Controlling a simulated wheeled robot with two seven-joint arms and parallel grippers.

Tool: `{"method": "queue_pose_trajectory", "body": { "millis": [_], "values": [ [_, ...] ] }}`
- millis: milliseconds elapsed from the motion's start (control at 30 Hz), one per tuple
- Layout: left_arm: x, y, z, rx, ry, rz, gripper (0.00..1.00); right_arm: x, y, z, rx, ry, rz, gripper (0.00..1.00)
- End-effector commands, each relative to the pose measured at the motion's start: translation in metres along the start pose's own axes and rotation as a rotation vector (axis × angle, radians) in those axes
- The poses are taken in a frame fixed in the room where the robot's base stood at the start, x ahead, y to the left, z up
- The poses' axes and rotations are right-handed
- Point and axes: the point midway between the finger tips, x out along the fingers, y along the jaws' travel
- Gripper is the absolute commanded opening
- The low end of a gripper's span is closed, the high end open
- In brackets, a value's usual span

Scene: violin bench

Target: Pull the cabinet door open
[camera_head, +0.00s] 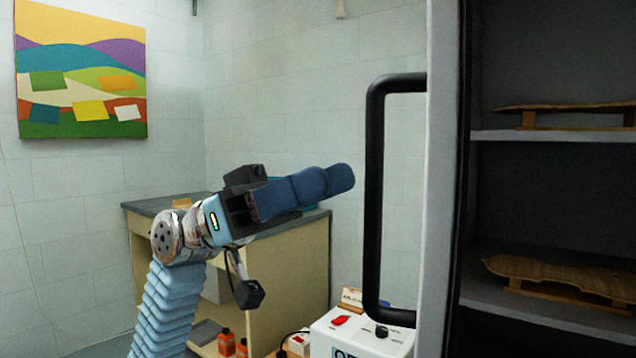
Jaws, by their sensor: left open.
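The cabinet door (440,180) is a pale panel seen nearly edge-on, right of the middle. It stands open, and the dark cabinet inside (545,70) shows to its right. A long black bar handle (374,195) sticks out from the door's left side. My left gripper (338,180) has blue fingers and points right, toward the handle. In the picture a small gap lies between the fingertips and the bar. The gripper is open and empty; its fingers overlap from this angle. My right gripper is not in view.
Cabinet shelves (545,135) hold thin wooden violin plates (555,272) on stands. A white box with a red switch (345,338) stands below the handle. A beige bench (290,265) is behind my left arm. Orange bottles (226,342) stand low down. A painting (80,70) hangs at left.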

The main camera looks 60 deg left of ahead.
Motion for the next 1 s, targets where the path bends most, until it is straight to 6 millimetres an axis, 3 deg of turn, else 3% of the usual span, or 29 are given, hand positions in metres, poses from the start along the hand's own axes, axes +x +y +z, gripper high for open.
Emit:
{"method": "queue_pose_trajectory", "body": {
  "millis": [533,700,1000],
  "values": [
    [-0.116,-0.001,0.0,0.0,0.006,-0.001,0.42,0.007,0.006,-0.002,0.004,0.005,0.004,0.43],
    [-0.132,-0.001,0.0,0.001,0.003,-0.001,0.42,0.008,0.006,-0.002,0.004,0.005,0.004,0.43],
    [-0.134,-0.001,0.0,0.001,0.002,0.0,0.42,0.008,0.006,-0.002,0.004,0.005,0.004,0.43]
  ]
}}
